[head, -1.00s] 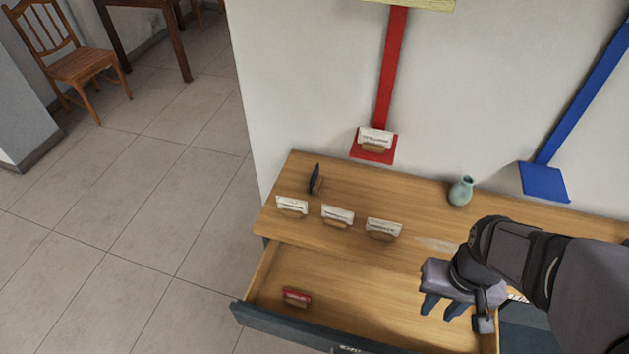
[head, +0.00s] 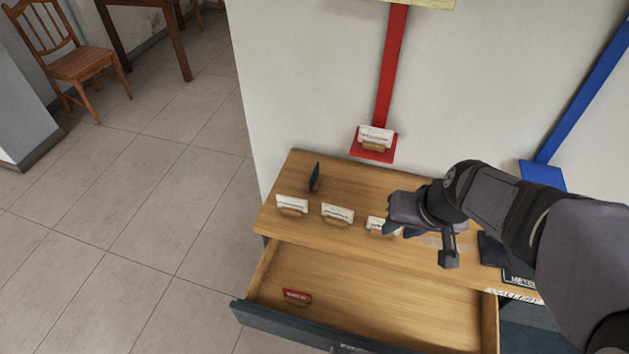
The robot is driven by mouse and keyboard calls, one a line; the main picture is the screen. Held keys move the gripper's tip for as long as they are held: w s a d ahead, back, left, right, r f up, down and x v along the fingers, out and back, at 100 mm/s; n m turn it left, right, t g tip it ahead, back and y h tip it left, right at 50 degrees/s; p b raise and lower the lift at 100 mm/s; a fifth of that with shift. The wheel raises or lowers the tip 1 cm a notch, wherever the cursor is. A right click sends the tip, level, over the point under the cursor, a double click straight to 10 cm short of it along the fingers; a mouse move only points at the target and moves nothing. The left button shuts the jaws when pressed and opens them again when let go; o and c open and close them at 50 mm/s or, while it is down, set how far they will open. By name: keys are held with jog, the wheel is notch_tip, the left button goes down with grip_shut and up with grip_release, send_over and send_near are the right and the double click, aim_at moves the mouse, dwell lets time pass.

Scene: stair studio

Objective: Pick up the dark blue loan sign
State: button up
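A small dark blue sign (head: 314,178) stands upright, seen nearly edge-on, at the back left of the wooden desk top. Its lettering cannot be read from here. My gripper (head: 401,232) is over the desk top, to the right of and nearer the front than the dark sign, clear of it. Its fingers point down and look apart, with nothing seen between them. They partly cover the rightmost white card sign (head: 376,224); whether they touch it cannot be told.
Two more white card signs (head: 292,204) (head: 338,213) stand in front of the dark sign. A red sign (head: 297,296) lies in the open drawer (head: 375,290). A white sign (head: 375,136) sits on a red wall shelf (head: 372,153). A blue shelf (head: 541,174) is at right.

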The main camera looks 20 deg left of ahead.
jog(key=w+a+r+t+y, duration=0.2)
jog(key=w+a+t, duration=0.2)
jog(key=w+a, duration=0.8)
jog(key=t, duration=0.3)
send_over(314, 174)
jog(key=s+d, duration=0.3)
jog(key=s, duration=0.1)
jog(key=a+f+h, duration=0.1)
jog(key=f, duration=0.3)
jog(key=s+a+f+m+t+h, duration=0.1)
jog(key=f+h, duration=0.1)
jog(key=f, duration=0.2)
jog(key=a+f+h, duration=0.1)
jog(key=f, duration=0.3)
jog(key=shift+s+a+f+m+t+h+b, duration=0.15)
jog(key=shift+a+f+m+t+h+b, duration=0.15)
jog(key=shift+t+b, duration=0.1)
jog(key=shift+f, duration=0.35)
jog(key=shift+p+x, duration=1.1)
jog(key=shift+x, duration=2.65)
jog(key=shift+d+r, duration=0.15)
grip_shut()
